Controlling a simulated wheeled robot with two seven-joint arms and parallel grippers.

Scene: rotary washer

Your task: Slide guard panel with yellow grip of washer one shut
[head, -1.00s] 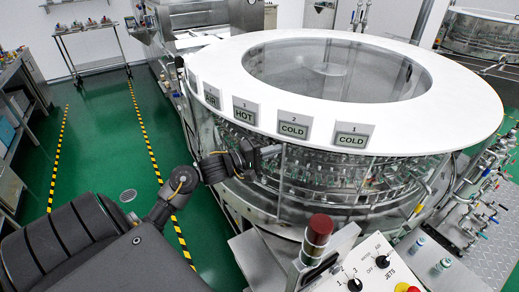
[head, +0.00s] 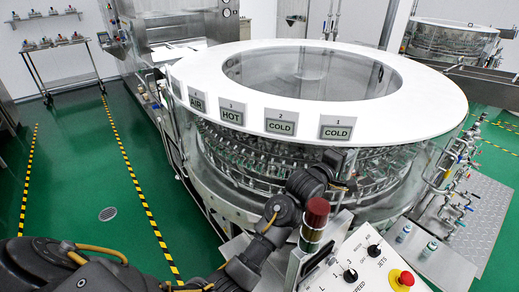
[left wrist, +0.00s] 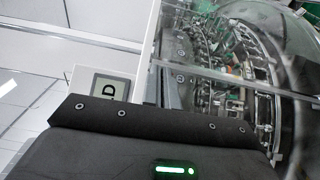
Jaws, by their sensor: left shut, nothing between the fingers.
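Washer one (head: 270,165) is a large round machine with a white ring top (head: 330,92) and clear guard panels (head: 385,178) around rows of metal fittings. My left gripper (head: 346,182) is shut and empty, in front of the clear side below the right COLD sign (head: 337,128). I cannot tell whether it touches the panel. The left wrist view shows a clear panel edge (left wrist: 235,82) beyond the dark gripper body, with fittings behind it. I cannot make out the yellow grip now; the gripper and arm hide part of the guard. My right gripper is not in view.
A control box (head: 355,262) with a red emergency button (head: 401,279) and a red beacon (head: 316,212) stands close beside my left arm. Valves and pipes (head: 462,165) line the right side. Green floor (head: 75,205) is open at left.

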